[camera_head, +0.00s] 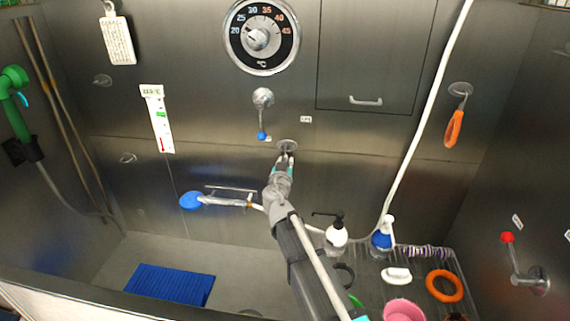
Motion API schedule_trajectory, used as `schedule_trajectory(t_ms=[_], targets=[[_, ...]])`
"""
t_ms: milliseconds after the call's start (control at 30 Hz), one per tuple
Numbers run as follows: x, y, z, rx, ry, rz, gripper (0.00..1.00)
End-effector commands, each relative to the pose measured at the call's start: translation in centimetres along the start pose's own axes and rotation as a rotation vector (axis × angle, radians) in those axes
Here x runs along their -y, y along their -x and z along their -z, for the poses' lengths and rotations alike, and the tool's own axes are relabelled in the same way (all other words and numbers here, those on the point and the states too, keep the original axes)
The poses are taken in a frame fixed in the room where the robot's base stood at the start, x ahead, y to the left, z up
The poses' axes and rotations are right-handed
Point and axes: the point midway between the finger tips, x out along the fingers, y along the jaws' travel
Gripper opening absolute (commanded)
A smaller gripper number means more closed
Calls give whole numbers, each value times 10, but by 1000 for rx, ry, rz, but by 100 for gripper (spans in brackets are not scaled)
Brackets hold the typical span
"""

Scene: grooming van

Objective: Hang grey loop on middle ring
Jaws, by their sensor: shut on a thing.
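My gripper (286,157) is at the back wall, just under the middle ring (287,145), a pale round fitting. Its fingertips reach up to the ring's lower edge; whether they touch it I cannot tell. The gripper is shut on the grey loop, which is barely distinguishable from the grey fingers and mostly hidden by them and my arm. Whether any of the loop is over the ring I cannot tell.
Other rings (103,80) are on the wall; the right one (460,89) holds an orange loop (454,129). A blue-tipped lever (262,135) is close above-left. A blue-ended shower bar (225,201) is lower left. Bottles (336,236) stand on the rack at lower right.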

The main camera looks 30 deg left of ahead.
Motion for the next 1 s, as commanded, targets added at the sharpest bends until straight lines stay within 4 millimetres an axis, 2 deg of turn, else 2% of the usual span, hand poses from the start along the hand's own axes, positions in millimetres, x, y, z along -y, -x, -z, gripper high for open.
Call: schedule_trajectory(t_ms=[167,567,600,767,800,1000], targets=[[0,0,-6,0,0,0,0],[0,0,-7,0,0,0,0],[0,0,-7,0,0,0,35],[0,0,-7,0,0,0,65],[0,0,-7,0,0,0,69],[0,0,-7,0,0,0,69]])
